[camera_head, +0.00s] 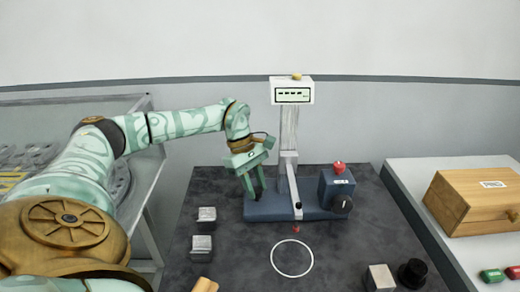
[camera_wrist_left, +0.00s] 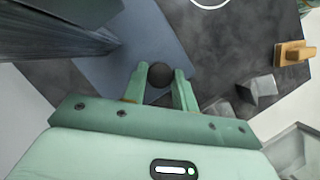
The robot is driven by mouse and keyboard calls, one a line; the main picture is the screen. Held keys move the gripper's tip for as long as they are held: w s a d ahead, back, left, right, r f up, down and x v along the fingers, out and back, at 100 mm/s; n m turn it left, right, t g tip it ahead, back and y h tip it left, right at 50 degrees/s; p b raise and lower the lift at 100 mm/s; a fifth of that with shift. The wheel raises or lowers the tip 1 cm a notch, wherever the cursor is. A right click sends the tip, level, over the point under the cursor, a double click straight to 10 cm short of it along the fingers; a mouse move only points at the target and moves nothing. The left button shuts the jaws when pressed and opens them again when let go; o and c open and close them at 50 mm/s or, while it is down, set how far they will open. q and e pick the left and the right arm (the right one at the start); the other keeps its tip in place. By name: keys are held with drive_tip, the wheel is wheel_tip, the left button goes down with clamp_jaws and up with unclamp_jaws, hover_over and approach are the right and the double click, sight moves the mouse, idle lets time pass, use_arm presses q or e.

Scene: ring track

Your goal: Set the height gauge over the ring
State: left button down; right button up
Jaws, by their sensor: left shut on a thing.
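The height gauge (camera_head: 290,130) stands upright on the dark table, with a blue base, a grey column and a white display on top. A white ring (camera_head: 292,258) lies flat on the table in front of its base, apart from it. The ring's edge also shows at the top of the left wrist view (camera_wrist_left: 210,3). My left gripper (camera_head: 253,191) points down at the left end of the base. It is shut on a dark round knob (camera_wrist_left: 160,75), which shows between its fingers over the blue base (camera_wrist_left: 150,35). My right gripper is out of view.
Two metal blocks (camera_head: 207,216) (camera_head: 202,245) stand left of the ring. A wooden piece (camera_head: 205,285) lies at the front. Another metal block (camera_head: 380,278) and a black cylinder (camera_head: 412,272) stand at front right. A wooden box (camera_head: 475,200) is on the white side table.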

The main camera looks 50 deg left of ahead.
use_arm(q)
drive_tip(key=c, duration=1.3)
unclamp_jaws()
drive_tip(key=shift+s+a+f, duration=0.1)
drive_tip(key=shift+s+a, duration=0.05)
drive_tip(key=shift+o, duration=1)
drive_tip(key=shift+s+a, duration=0.1)
drive_tip(key=shift+s, duration=0.05)
drive_tip(key=shift+r, duration=0.5)
drive_tip(key=p+v, duration=0.5)
drive_tip(key=v, duration=1)
drive_tip(key=shift+a+r, duration=0.15)
drive_tip(key=shift+r, duration=0.05)
